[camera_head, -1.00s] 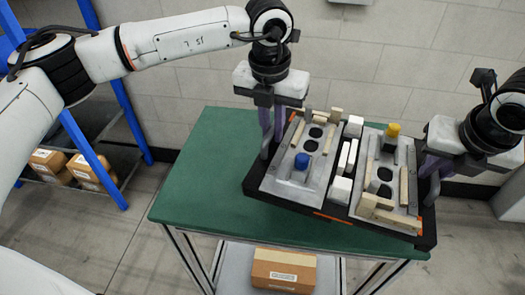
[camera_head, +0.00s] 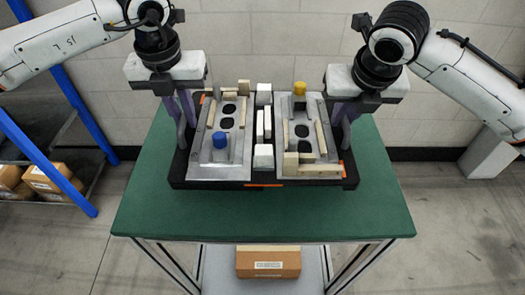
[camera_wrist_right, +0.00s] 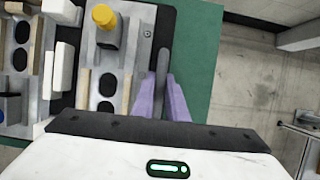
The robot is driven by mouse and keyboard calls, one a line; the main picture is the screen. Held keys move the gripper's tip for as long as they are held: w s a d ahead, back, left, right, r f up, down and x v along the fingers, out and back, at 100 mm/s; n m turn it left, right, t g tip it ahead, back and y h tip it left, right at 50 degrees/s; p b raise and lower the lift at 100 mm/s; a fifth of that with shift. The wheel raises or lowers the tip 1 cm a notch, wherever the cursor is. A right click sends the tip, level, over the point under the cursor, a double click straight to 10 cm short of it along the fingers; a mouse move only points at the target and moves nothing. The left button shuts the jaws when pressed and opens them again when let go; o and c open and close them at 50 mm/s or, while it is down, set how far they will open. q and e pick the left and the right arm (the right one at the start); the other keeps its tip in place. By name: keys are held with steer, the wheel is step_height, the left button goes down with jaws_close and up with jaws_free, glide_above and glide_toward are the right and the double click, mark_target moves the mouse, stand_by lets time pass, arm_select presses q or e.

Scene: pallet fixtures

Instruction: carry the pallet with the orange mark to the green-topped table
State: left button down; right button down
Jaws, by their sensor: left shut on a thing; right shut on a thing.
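The pallet (camera_head: 264,173) is a black tray with orange marks along its edge. It carries two grey fixture plates with wooden bars, white blocks, a blue knob and a yellow knob. It is over the green-topped table (camera_head: 375,214); I cannot tell whether it touches the top. My left gripper (camera_head: 184,125) is shut on the pallet's left side. My right gripper (camera_head: 343,125) is shut on its right side. In the right wrist view, the purple fingers (camera_wrist_right: 163,97) are at the pallet's edge, beside the yellow knob (camera_wrist_right: 104,17). The fingertips are partly hidden.
A cardboard box (camera_head: 268,262) sits on the table's lower shelf. A blue rack (camera_head: 72,120) with boxes stands at the left. A tiled wall (camera_head: 270,40) is behind the table. Green top is bare in front of the pallet and to its right.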

mark_target(188, 131)
arm_select(q)
steer(key=shift+w+r, duration=0.1)
steer(key=shift+w, duration=0.05)
arm_select(e)
steer(key=shift+w+r, duration=0.15)
steer(key=shift+r, duration=0.05)
